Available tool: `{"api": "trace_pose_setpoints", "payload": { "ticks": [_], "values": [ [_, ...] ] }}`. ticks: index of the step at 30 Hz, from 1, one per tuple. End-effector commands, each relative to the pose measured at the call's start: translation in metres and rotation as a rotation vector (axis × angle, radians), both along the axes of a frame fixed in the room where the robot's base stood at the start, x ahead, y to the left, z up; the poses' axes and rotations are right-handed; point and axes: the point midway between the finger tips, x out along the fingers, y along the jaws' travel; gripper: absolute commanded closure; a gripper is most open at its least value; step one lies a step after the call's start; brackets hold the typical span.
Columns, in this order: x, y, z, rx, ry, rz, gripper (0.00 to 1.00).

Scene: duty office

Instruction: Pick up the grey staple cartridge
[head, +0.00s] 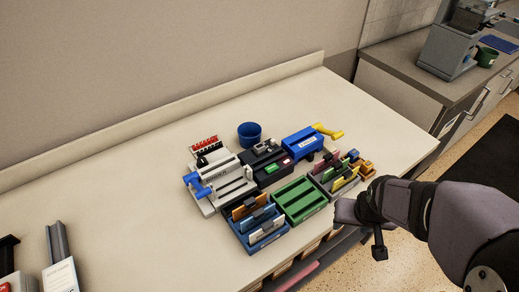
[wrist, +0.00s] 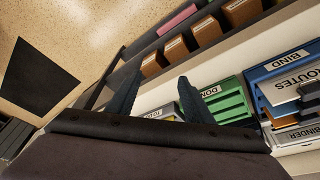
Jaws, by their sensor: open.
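I cannot pick out the grey staple cartridge with certainty. A small pale grey piece (head: 268,147) sits on top of a black device (head: 262,160) at the middle of the counter, but it is too small to identify. My gripper (head: 378,245) is at the counter's front right edge in the head view, right of the trays and apart from them. In the wrist view its two dark fingers (wrist: 158,95) are spread, with nothing seen between them.
A blue tray (head: 264,243) of upright pieces, an empty-looking green tray (head: 298,200) and a dark tray of coloured pieces stand along the front. Behind are a white-and-blue machine (head: 220,182), a blue cup (head: 249,134) and a blue cranked device (head: 303,142).

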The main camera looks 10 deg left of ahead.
Motion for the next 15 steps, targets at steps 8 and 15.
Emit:
{"api": "trace_pose_setpoints", "payload": {
  "ticks": [8,15],
  "values": [
    [0.111,-0.005,0.056,-0.014,-0.421,0.02,0.53],
    [0.174,0.049,0.058,0.016,-0.664,0.241,0.53]
  ]
}}
